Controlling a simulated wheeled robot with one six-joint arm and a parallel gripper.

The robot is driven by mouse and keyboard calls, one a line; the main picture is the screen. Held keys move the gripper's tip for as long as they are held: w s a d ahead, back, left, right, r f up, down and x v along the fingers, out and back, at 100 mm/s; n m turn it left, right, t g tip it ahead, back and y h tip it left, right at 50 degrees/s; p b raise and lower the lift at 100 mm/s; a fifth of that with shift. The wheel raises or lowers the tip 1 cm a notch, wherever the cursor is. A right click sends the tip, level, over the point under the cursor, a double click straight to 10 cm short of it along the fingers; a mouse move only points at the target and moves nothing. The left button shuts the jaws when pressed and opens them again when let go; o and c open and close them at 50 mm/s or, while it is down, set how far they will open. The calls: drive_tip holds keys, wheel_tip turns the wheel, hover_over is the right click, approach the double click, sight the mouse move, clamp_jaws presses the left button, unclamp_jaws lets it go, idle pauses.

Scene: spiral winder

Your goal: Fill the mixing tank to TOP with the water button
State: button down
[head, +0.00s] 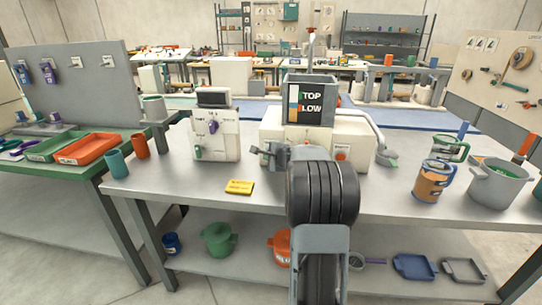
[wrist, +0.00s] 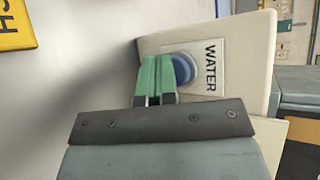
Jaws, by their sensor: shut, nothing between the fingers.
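The mixing tank's machine (head: 355,140) stands on the middle table, with a dark gauge panel (head: 312,103) marked TOP and LOW. A coloured strip runs down the panel's left side; I cannot read a level from it. The blue water button (wrist: 186,66) sits on a white plate labelled WATER (wrist: 211,66) in the wrist view. My gripper (wrist: 155,62) has its green fingers closed together, their tips right beside the button and partly over it; contact is not clear. In the head view my gripper (head: 266,153) is at the machine's front left, and my arm hides part of the front.
A white control box (head: 213,135) with a knob stands left of the machine. A yellow sign (head: 239,187) lies on the table in front. An orange button (head: 341,155) is on the machine's right. A mug (head: 430,182) and grey pot (head: 497,188) stand right.

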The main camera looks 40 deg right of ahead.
drive_tip(key=shift+s+a, duration=0.3)
drive_tip(key=shift+s+a+b, duration=1.55)
drive_tip(key=shift+s+a, duration=0.2)
drive_tip(key=shift+s, duration=0.05)
idle(2.0)
